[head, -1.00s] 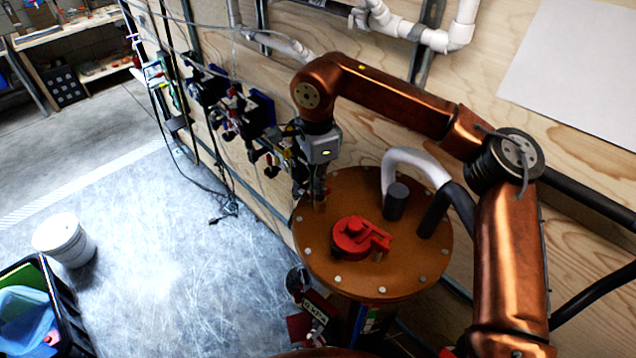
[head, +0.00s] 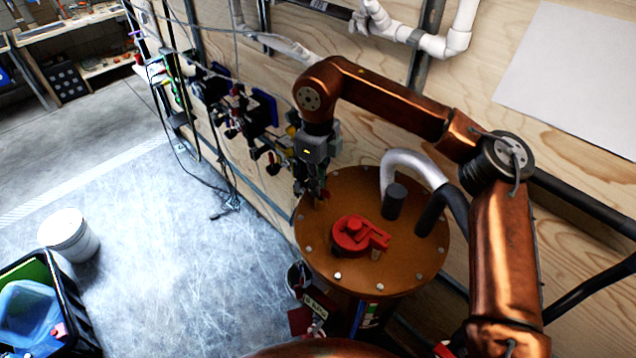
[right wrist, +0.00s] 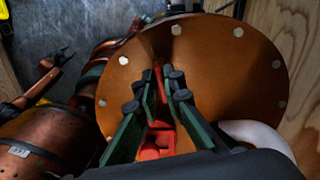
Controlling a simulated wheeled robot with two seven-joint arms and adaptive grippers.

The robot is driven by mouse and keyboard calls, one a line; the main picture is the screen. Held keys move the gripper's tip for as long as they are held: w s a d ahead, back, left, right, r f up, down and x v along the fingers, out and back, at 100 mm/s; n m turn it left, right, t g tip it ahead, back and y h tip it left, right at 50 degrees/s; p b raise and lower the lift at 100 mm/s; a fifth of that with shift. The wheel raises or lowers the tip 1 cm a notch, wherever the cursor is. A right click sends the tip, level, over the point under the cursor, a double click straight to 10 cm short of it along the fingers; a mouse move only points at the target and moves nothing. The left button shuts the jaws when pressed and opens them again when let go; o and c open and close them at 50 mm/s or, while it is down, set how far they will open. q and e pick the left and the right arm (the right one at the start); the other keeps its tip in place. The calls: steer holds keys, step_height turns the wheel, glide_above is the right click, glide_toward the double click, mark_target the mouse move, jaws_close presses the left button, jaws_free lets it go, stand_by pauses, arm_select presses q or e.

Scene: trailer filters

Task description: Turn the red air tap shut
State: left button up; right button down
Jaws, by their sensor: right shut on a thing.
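My right gripper (head: 315,196) hangs fingers down by the plywood wall, at the upper left edge of a round copper top. In the right wrist view its green fingers (right wrist: 160,85) are closed together on a narrow red piece, which I take to be the red air tap (right wrist: 157,72).
The bolted copper top (head: 330,262) lies below the gripper. Dark regulators with hoses (head: 258,108) line the wall to its left. White pipes (head: 440,42) run above. A white bucket (head: 68,238) and a black crate (head: 72,310) stand on the open floor at left.

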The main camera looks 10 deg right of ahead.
steer(key=shift+w+r+m, duration=0.1)
steer(key=shift+w+m, duration=0.05)
steer(key=shift+m, duration=0.95)
steer(key=shift+d, duration=0.1)
steer(key=c, duration=2)
jaws_free()
steer(key=shift+c, duration=0.2)
step_height(320, 180, up, 12)
